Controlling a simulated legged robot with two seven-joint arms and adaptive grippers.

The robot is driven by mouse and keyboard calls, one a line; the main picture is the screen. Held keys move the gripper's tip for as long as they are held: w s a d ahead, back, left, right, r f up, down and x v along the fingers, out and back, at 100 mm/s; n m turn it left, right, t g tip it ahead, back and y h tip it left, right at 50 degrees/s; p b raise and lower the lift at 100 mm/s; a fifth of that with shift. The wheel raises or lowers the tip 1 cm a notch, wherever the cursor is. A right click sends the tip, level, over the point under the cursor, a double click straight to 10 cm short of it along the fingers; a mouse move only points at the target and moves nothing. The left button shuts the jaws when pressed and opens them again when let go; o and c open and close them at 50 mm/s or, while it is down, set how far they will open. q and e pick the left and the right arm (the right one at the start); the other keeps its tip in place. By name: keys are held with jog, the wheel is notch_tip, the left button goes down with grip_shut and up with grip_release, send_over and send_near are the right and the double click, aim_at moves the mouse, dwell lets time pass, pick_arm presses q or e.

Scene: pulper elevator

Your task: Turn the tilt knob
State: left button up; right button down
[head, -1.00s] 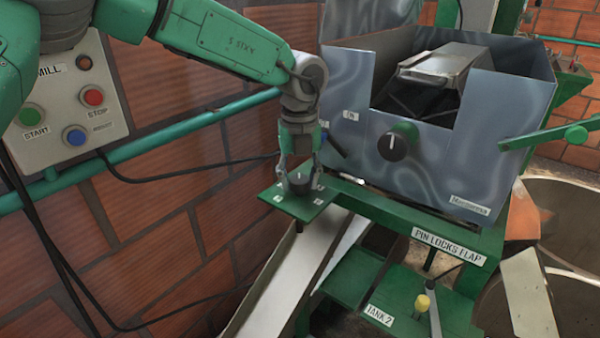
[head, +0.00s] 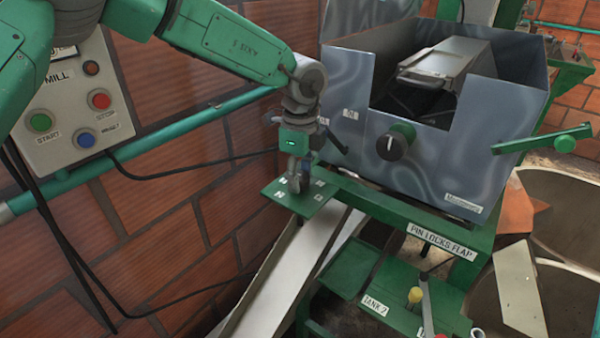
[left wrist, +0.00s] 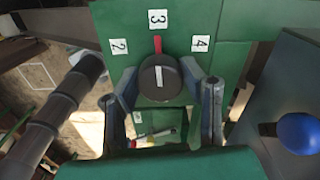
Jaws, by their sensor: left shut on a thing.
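The tilt knob is a round black knob (left wrist: 159,78) with a white line, on a green plate (head: 312,202) below my left arm. In the left wrist view, labels 2 (left wrist: 119,46), 3 (left wrist: 157,18) and 4 (left wrist: 200,43) lie around it. A red mark (left wrist: 157,44) sits by the 3, and the white line points roughly towards it. My left gripper (head: 297,182) is shut on the knob from above, one finger on each side (left wrist: 162,88). The fingers mostly hide the knob in the head view. My right gripper is not in view.
A grey metal hopper (head: 440,165) with another black knob (head: 396,141) stands right of the gripper. A blue ball-ended lever (left wrist: 298,132) is close by in the wrist view. A brick wall and mill button panel (head: 75,105) are at left.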

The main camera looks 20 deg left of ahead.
pick_arm(q)
jog(key=n, duration=0.6)
jog(key=shift+w+r+n, duration=0.1)
jog(key=shift+n, duration=0.2)
jog(key=n, duration=0.4)
jog(key=shift+n, duration=0.4)
jog(key=shift+w+r, duration=0.1)
jog(key=shift+r, duration=0.05)
jog(key=o, duration=1.1)
jog(key=shift+o, duration=0.2)
jog(key=shift+d+f, duration=0.1)
jog(key=shift+f, duration=0.1)
